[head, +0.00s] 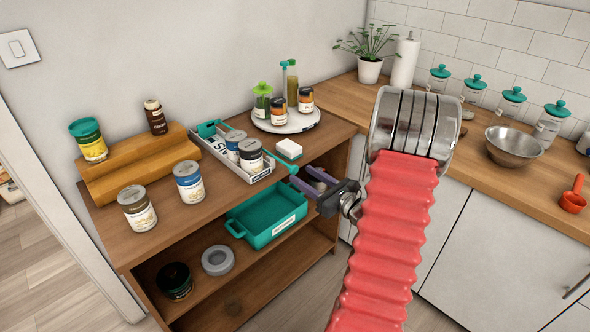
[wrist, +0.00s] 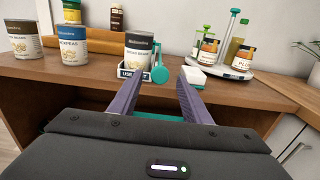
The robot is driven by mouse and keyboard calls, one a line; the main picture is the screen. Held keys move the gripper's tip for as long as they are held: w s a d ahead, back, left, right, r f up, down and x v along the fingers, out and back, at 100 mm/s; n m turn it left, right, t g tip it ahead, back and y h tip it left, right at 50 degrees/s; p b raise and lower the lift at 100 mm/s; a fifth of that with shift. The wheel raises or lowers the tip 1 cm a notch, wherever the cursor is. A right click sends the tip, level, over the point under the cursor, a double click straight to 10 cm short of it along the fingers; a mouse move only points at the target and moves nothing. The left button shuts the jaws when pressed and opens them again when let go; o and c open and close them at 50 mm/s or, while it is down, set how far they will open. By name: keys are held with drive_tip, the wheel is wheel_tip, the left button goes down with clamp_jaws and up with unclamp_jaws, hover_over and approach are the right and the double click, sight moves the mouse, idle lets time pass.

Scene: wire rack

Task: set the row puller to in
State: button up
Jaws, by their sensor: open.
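The row puller appears to be the teal piece on the white tray (head: 225,163). A teal block (head: 208,128) shows at the tray's far end, and a teal ring with an upright stem (wrist: 160,74) shows at its near end. Two cans (head: 250,156) stand in the tray, which has a lettered front. I cannot tell from these views how far the puller is drawn out. My gripper (head: 302,180) is at the cabinet's front edge, short of the tray. In the wrist view its purple fingers (wrist: 158,82) are apart and empty, with the ring beyond them.
A round turntable (head: 286,123) with jars and bottles stands behind. Two cans (head: 188,182) and a wooden stepped riser (head: 140,168) are left. A teal bin (head: 266,217) sits on the shelf below.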

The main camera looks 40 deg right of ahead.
sight(296, 170)
drive_tip(key=shift+w+a, duration=0.1)
drive_tip(key=shift+w, duration=2.55)
clamp_jaws()
